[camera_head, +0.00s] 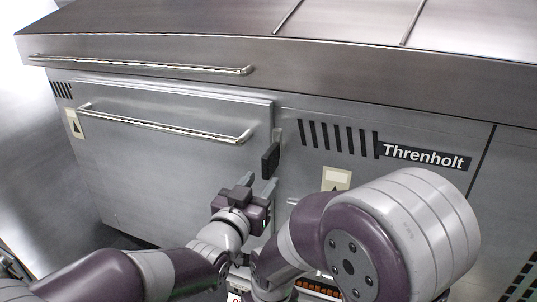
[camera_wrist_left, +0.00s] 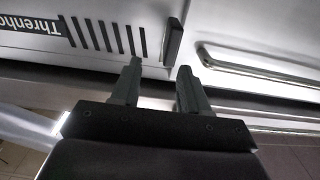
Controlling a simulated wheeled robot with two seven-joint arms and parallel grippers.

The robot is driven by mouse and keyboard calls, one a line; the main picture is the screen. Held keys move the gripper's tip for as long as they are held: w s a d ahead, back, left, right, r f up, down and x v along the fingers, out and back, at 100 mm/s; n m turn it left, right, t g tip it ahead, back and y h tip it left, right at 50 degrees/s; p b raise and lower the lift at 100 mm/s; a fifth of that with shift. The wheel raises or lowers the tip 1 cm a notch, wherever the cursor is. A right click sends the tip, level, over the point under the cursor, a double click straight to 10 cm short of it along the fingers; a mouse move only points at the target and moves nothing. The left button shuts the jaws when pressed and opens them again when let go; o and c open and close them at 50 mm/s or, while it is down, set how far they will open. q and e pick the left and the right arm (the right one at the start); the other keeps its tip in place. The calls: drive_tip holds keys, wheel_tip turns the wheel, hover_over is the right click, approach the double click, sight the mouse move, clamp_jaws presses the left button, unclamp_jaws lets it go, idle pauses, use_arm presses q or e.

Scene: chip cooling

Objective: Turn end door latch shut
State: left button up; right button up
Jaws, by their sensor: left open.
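The end door (camera_head: 165,160) is a flat steel panel that looks closed against the machine, with a bar handle (camera_head: 165,122) across its upper part. The latch is a dark upright paddle (camera_head: 270,158) at the door's right edge. It also shows in the left wrist view (camera_wrist_left: 173,41), roughly parallel to the vent slots. My left gripper (camera_head: 260,180) is open and empty just below the latch. In the left wrist view its fingers (camera_wrist_left: 160,67) point toward the latch, which lies beyond the tips, nearer the right-hand finger; no contact is clear. My right gripper is not seen.
A second bar handle (camera_head: 140,65) runs along the upper cover. Vent slots (camera_head: 337,136) and the Threnholt sign (camera_head: 425,156) are right of the latch. My other arm fills the lower right of the head view and hides the panel behind it.

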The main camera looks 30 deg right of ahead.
sight(270, 160)
use_arm(q)
drive_tip(key=w+d+p, duration=0.1)
drive_tip(key=w, duration=0.1)
drive_tip(key=w+d+p, duration=0.1)
drive_tip(key=w+d, duration=0.1)
drive_tip(key=w, duration=0.1)
drive_tip(key=w+d+p, duration=0.1)
drive_tip(key=w+p, duration=0.1)
drive_tip(key=shift+w+d, duration=0.15)
drive_tip(key=shift+d, duration=0.1)
drive_tip(key=shift+d+p, duration=0.3)
drive_tip(key=shift+d, duration=0.6)
drive_tip(key=shift+d+f, duration=0.1)
drive_tip(key=shift+d, duration=0.15)
drive_tip(key=shift+w+a+f, duration=0.1)
drive_tip(key=shift+w+a, duration=0.1)
drive_tip(key=shift+w, duration=0.1)
drive_tip(key=shift+c, duration=0.3)
drive_tip(key=c, duration=0.5)
drive_tip(key=shift+s, duration=0.1)
clamp_jaws()
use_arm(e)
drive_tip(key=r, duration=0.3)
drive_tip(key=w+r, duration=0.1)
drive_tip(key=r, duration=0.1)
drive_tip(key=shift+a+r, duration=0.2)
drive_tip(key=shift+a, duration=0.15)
